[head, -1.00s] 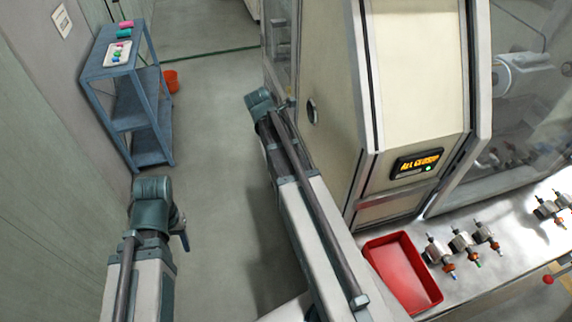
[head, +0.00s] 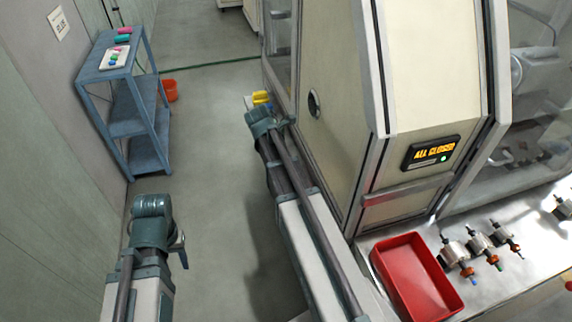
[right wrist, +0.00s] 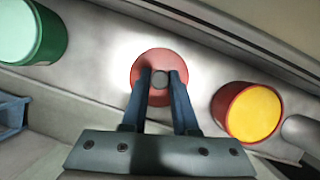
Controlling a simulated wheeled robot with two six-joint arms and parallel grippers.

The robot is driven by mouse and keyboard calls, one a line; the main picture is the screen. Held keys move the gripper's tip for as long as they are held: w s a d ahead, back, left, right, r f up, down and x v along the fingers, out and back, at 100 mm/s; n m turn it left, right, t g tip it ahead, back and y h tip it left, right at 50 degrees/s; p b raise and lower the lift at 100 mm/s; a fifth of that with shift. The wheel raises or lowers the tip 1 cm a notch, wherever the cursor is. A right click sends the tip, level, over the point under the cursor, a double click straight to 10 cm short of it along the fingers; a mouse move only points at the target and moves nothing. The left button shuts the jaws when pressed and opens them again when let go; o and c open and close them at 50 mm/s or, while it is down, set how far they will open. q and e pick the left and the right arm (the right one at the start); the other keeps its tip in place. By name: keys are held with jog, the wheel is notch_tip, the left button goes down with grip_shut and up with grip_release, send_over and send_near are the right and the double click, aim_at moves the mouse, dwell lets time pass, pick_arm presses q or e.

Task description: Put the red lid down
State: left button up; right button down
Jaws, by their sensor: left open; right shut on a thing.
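The red lid (right wrist: 150,68) is a round red disc with a dark knob, seen from above in the right wrist view. My right gripper (right wrist: 160,80) is shut on its knob. The lid is over or on a pale, brightly lit surface; I cannot tell whether it touches. The lid is not visible in the head view. My left gripper (head: 183,255) is at the lower left of the head view, open and pointing down, with nothing seen in it.
In the right wrist view, a green round container (right wrist: 30,35) is left of the lid and a red one with a yellow face (right wrist: 252,112) is right. In the head view, a blue shelf (head: 125,120) stands left, a cream machine (head: 330,110) right, beside a red tray (head: 415,280).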

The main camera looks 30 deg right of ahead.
jog(key=shift+r, duration=0.1)
jog(key=c, duration=0.7)
grip_release()
jog(key=shift+p+v, duration=0.8)
jog(key=p+v, duration=0.9)
jog(key=v, duration=0.1)
jog(key=shift+s+a+r+p, duration=0.1)
jog(key=shift+a+r+p, duration=0.1)
jog(key=shift+p, duration=0.1)
